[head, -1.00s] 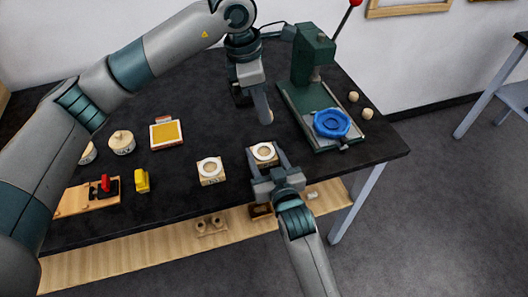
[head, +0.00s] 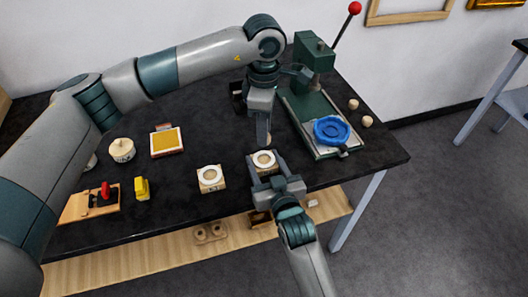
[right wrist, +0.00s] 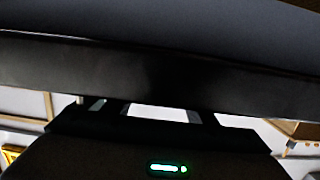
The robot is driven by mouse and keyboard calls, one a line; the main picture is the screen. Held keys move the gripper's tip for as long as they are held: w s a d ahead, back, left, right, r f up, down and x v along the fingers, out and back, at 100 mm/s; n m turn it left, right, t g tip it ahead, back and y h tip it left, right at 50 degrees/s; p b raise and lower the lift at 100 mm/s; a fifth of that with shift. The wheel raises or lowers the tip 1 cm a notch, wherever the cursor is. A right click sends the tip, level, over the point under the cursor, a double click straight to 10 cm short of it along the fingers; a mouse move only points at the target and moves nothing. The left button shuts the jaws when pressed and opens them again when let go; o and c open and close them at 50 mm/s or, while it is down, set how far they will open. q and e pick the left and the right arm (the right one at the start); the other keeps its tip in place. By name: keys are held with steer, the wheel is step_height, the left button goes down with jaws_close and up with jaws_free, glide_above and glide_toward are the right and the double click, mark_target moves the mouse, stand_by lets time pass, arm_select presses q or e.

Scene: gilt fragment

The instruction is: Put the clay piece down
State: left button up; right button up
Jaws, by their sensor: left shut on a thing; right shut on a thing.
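My left gripper (head: 263,128) points down just behind the near-centre wooden block (head: 254,170) with a pale round dish on top. It is shut on a small tan piece at its tips, which I take for the clay piece; the fingers hide most of it. My right gripper (head: 266,178) comes from the front edge and is shut on that wooden block, one finger on each side. The dish (head: 264,159) shows between its fingers. The right wrist view is mostly filled by dark surfaces and shows neither piece nor fingertips clearly.
A similar block with a pale dish (head: 210,179) stands to the left. A green press (head: 312,100) with a blue round part (head: 332,130) stands at right. A yellow pad (head: 167,142), a lidded jar (head: 121,150) and a yellow block (head: 141,188) are further left. Two small knobs (head: 367,121) lie right.

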arm_select(q)
steer(key=shift+f, duration=1.95)
steer(key=shift+f, duration=0.15)
steer(key=shift+f, duration=1.75)
steer(key=shift+f, duration=0.1)
steer(key=o, duration=1)
steer(key=shift+o, duration=0.2)
step_height(320, 180, up, 12)
steer(key=shift+r, duration=0.15)
